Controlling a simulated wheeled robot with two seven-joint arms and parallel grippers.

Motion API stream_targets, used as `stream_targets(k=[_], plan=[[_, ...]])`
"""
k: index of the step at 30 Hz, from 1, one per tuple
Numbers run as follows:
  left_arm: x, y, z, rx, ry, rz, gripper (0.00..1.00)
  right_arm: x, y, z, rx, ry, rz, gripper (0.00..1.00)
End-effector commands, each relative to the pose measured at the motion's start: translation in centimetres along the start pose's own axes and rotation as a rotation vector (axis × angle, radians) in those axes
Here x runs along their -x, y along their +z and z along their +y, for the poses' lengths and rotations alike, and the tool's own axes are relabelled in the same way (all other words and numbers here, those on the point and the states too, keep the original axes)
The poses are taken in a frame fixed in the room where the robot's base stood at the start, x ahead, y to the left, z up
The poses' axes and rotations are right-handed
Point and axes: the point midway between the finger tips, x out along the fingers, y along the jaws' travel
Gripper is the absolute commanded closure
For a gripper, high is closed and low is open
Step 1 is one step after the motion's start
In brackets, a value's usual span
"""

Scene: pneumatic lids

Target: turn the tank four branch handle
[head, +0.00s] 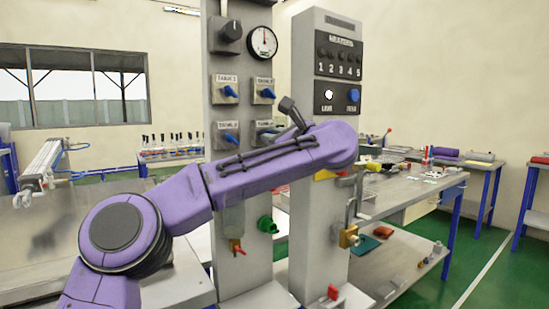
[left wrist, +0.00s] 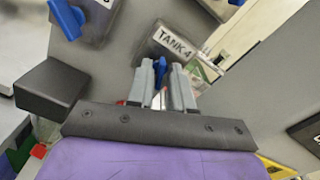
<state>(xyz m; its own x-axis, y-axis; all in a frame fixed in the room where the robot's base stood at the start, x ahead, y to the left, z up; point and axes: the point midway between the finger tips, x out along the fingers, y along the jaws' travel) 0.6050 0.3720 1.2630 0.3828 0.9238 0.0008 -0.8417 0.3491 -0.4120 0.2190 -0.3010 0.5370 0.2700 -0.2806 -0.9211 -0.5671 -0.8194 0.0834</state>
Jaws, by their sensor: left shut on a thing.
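The tank four branch handle is a small blue lever (left wrist: 160,66) on a grey block with a "TANK 4" label (left wrist: 172,42) in the left wrist view. My left gripper (left wrist: 161,80) is shut on this lever, with its two grey fingers on either side of it. In the head view my purple left arm (head: 270,160) crosses in front of the grey column, and its fingertips are hard to make out there. The tank four block (head: 266,128) shows at the lower right of the group, partly covered by my arm. My right gripper is not in view.
Other blue handles sit close by on the column (head: 225,180), at upper left (head: 229,91), upper right (head: 266,93) and lower left (head: 229,138). A gauge (head: 263,42) is above. A second column (head: 305,95) with buttons stands to the right.

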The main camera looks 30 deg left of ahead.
Motion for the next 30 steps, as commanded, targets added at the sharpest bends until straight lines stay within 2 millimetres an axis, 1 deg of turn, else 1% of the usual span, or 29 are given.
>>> stream_targets(k=[1,3,12,20,30], plan=[[0.1,-0.9,0.3,0.039,0.004,0.007,1.0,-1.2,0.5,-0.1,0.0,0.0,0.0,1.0],[0.1,-0.9,0.3,0.095,0.003,0.006,1.0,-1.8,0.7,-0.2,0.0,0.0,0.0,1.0],[0.1,-0.6,0.1,0.281,0.003,0.006,1.0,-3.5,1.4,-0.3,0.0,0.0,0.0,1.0],[0.1,-0.5,0.1,0.359,0.004,0.007,1.0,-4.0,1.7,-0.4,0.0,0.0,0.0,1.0],[0.1,-0.4,0.0,0.375,0.004,0.007,1.0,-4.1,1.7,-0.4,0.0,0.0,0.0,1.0]])
